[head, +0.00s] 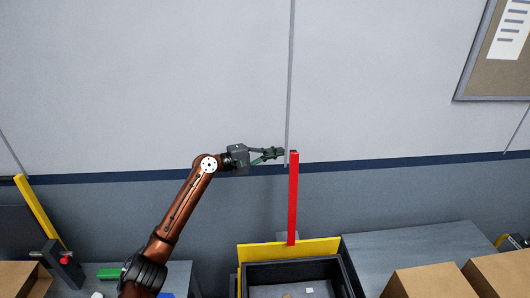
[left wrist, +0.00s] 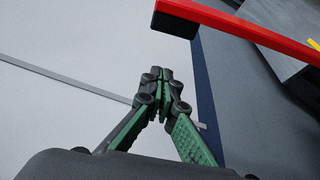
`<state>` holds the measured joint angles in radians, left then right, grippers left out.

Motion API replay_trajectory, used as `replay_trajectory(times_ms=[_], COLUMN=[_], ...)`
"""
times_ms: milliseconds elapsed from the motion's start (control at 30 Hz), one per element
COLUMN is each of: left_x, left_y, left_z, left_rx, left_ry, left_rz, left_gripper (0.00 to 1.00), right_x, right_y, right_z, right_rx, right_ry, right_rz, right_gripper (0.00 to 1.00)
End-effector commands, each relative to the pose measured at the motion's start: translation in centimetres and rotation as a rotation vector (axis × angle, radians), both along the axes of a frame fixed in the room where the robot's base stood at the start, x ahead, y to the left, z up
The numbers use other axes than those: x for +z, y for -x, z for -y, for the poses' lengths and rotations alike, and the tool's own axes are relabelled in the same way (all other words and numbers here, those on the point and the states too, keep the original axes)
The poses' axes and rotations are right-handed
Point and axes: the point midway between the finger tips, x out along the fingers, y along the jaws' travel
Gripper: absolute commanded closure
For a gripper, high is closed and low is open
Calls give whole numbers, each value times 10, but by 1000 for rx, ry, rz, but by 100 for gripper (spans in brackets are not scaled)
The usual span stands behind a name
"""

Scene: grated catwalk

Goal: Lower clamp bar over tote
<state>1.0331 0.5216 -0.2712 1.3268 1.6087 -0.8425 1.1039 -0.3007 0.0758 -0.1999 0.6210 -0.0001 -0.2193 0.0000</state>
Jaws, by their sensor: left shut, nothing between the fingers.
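The clamp bar (head: 294,198) is a red bar standing upright behind the tote, with its free end at the top. The dark tote (head: 293,263) is at the bottom centre of the head view, open at the top, in front of a yellow plate (head: 270,251). My left gripper (head: 279,153) is shut and empty, just left of the bar's top end. In the left wrist view the closed green-padded fingers (left wrist: 162,84) point up, and the red bar (left wrist: 245,31) with its black end cap crosses the upper right, apart from them. My right gripper is not in view.
Cardboard boxes (head: 430,281) stand at the lower right on a grey table (head: 405,245). A yellow bar (head: 39,211), a green block (head: 111,272) and another box are at the lower left. A pale wall with a noticeboard (head: 499,63) is behind.

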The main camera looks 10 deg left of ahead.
Motion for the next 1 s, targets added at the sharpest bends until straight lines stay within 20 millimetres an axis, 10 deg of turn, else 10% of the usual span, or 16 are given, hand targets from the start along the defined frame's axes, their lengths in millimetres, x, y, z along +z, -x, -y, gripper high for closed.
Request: replay_trajectory(times_ms=[1000], left_x=[5], left_y=[27], left_z=[25], left_rx=[4], left_ry=[0], left_rz=[0], left_gripper=[100], right_x=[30], right_y=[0], right_z=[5], right_rx=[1], right_ry=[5], right_rz=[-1], right_gripper=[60])
